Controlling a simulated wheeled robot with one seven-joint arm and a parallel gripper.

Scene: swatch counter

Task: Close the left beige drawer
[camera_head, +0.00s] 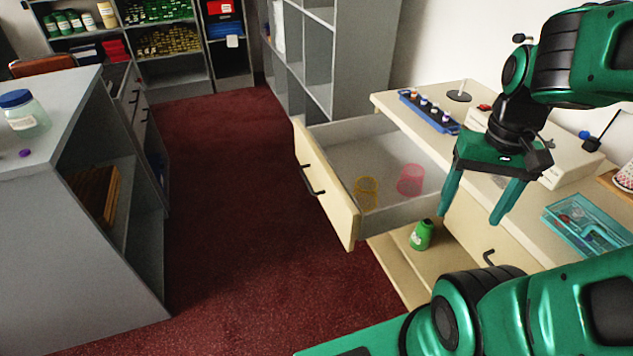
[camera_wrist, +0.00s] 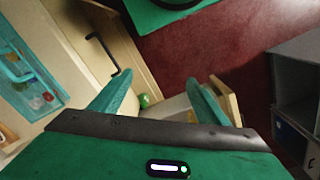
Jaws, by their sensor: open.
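The left beige drawer (camera_head: 327,184) is pulled far out of the beige counter in the head view. Its front has a dark handle (camera_head: 308,181), and a yellow mesh cup (camera_head: 366,192) and a pink mesh cup (camera_head: 410,180) stand inside. My gripper (camera_head: 478,205) is open and empty, to the right of the drawer front and apart from it. In the wrist view my gripper's fingers (camera_wrist: 160,95) are spread, and part of a beige panel shows beyond the right finger.
A green bottle (camera_head: 421,235) stands on a low beige shelf below the drawer. The countertop holds a blue rack (camera_head: 429,110) and a teal tray (camera_head: 587,226). A grey cabinet (camera_head: 80,210) stands at left. Red carpet (camera_head: 240,250) is clear between.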

